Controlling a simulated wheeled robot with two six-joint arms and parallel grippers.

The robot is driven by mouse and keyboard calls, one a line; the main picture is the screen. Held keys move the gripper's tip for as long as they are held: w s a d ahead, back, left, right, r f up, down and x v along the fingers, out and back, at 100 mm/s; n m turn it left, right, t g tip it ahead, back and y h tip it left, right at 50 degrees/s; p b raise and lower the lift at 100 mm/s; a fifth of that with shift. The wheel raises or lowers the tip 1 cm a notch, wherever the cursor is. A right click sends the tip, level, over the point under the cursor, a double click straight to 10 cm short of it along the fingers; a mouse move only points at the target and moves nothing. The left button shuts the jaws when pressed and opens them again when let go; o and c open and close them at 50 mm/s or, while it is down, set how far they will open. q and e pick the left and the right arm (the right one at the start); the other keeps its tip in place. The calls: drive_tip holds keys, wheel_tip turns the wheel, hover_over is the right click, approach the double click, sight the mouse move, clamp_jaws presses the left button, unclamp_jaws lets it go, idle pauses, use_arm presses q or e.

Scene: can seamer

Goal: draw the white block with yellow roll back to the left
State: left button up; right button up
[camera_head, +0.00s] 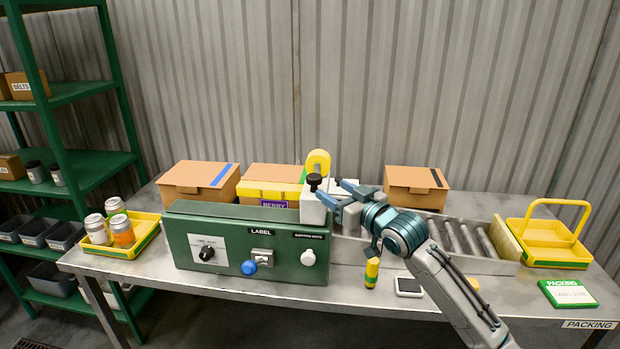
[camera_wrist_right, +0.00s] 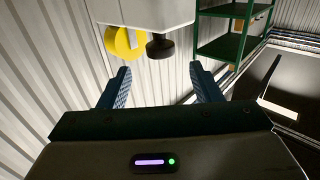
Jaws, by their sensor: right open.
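The white block (camera_head: 312,209) stands behind the green machine panel's right end in the head view. It carries a yellow roll (camera_head: 318,162) and a black knob (camera_head: 314,182). My right gripper (camera_head: 335,193) is just right of the block, its fingers pointing left towards the knob. In the right wrist view the white block (camera_wrist_right: 150,12) is at the top, with the yellow roll (camera_wrist_right: 124,42) and black knob (camera_wrist_right: 160,48). The knob appears ahead of and between the open fingertips (camera_wrist_right: 160,80), with nothing held. My left gripper is not in view.
The green panel (camera_head: 245,250) with knobs stands at the front. A roller conveyor (camera_head: 465,238) runs to the right, towards a yellow basket (camera_head: 545,235). Cardboard boxes (camera_head: 415,185) stand behind. A yellow bottle (camera_head: 372,272) and a small white-framed device (camera_head: 408,287) sit near my right arm.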

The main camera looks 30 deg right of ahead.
sight(309, 175)
drive_tip(key=w+p, duration=0.1)
drive_tip(key=w, duration=0.2)
drive_tip(key=w+a+p, duration=0.1)
drive_tip(key=w, duration=0.2)
drive_tip(key=w+p, duration=0.1)
drive_tip(key=w, duration=0.2)
drive_tip(key=shift+a, duration=0.4)
drive_tip(key=shift+w+a+f, duration=0.1)
drive_tip(key=shift+w, duration=0.55)
drive_tip(key=shift+a, duration=0.1)
clamp_jaws()
